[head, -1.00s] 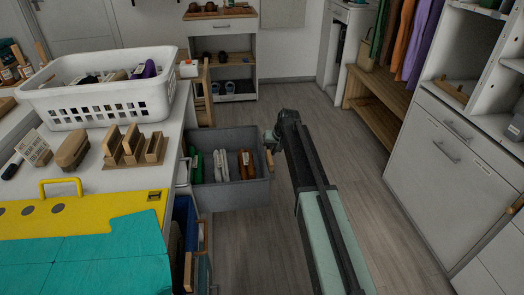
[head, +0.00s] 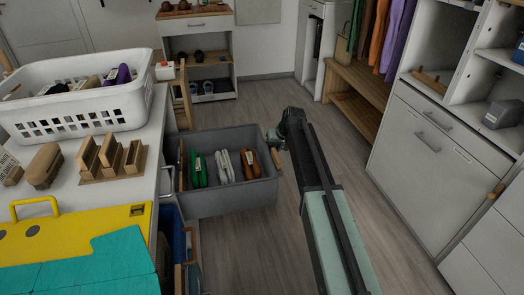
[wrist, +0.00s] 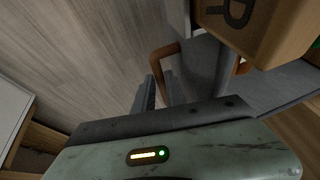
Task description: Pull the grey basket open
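The grey basket (head: 232,200) is pulled well out from the side of the white counter in the head view. It holds green, white and brown packets. Its wooden handle (head: 276,159) is on the right end. My gripper (head: 274,138) is at that handle. In the wrist view, the handle (wrist: 163,52) is a brown loop running down to my fingers (wrist: 158,92), which are close together around it. The grip itself is partly hidden. A grey basket wall (wrist: 200,72) shows just beyond.
A blue basket (head: 178,245) with a wooden handle sits below the grey one. A white laundry basket (head: 75,115) and wooden holders (head: 110,158) stand on the counter (head: 140,190). White cabinets (head: 420,140) line the right. Open floor (head: 245,255) lies between.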

